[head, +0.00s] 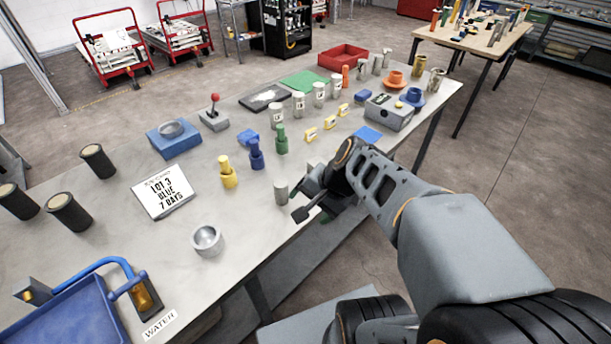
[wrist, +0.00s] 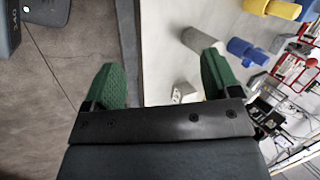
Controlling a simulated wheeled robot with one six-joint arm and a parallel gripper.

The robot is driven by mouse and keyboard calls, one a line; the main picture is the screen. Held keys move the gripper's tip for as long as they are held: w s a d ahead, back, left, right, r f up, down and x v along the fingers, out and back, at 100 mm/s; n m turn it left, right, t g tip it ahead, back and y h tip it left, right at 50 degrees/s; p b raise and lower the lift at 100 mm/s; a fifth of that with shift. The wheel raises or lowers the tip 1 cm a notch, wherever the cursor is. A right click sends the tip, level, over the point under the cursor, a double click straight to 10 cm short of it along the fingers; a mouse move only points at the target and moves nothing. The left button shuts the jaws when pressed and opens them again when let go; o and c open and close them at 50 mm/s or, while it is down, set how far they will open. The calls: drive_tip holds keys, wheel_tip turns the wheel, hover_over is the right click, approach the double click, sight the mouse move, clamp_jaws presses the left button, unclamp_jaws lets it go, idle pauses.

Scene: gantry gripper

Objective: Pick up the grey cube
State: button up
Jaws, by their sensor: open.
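The small grey cube (wrist: 184,93) is on the light tabletop in the wrist view, near the table's edge. It appears between my gripper's fingers, close beside the right green finger, which may hide part of it. I cannot tell whether they touch.
A grey cylinder (head: 281,192) stands just left of my gripper. Yellow (head: 228,175), blue (head: 256,156) and green (head: 281,142) pegs stand behind it. A metal cup (head: 206,240) is further left. Bare tabletop lies between the cup and the cylinder. The table edge drops to the floor.

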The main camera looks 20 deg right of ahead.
drive_tip(key=w+d+f+m+t+y+b, duration=0.35)
drive_tip(key=w+d+m, duration=0.25)
drive_tip(key=m, duration=0.7)
drive_tip(key=m+t+h, duration=0.3)
drive_tip(key=m+t, duration=0.2)
drive_tip(key=m, duration=0.3)
approach(316, 161)
drive_tip(key=w+f, duration=0.1)
drive_tip(key=w+a+f+m+b, duration=0.1)
drive_tip(key=shift+w+a+f+t, duration=0.2)
drive_tip(key=shift+w+f+t, duration=0.05)
drive_tip(key=shift+w, duration=0.05)
drive_tip(key=shift+d+x, duration=0.1)
drive_tip(key=shift+x, duration=1.6)
drive_tip(key=shift+d+x, duration=0.15)
drive_tip(key=shift+x, duration=1.55)
drive_tip(key=c, duration=1.2)
